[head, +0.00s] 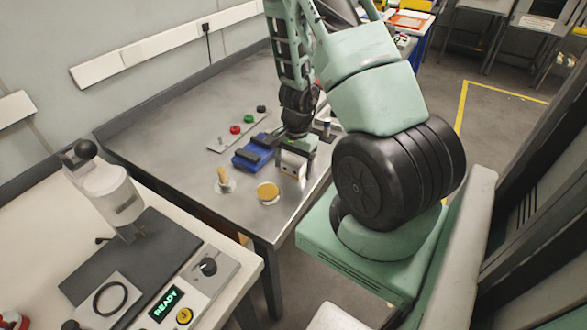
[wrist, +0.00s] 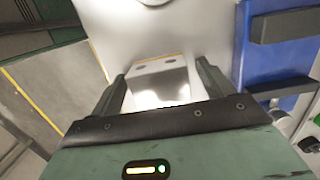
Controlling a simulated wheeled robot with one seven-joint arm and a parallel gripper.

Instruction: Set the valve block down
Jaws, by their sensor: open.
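The valve block (head: 292,164) is a small silvery block on the steel table, near its right front edge. It also shows in the wrist view (wrist: 158,82), between my fingers, with two dark spots on its paler far face. My gripper (head: 296,156) is above and around the block, pointing down at the table. In the wrist view my gripper (wrist: 163,82) is open, one finger on each side of the block, with narrow gaps showing. The block's underside is hidden, but it appears to rest on the table.
A blue fixture with dark bars (head: 255,150) stands close left of the block. A brass disc (head: 268,192) and a brass peg on a round base (head: 224,182) lie nearer the front. A strip of coloured knobs (head: 236,129) lies behind. A press (head: 110,195) stands on the left bench.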

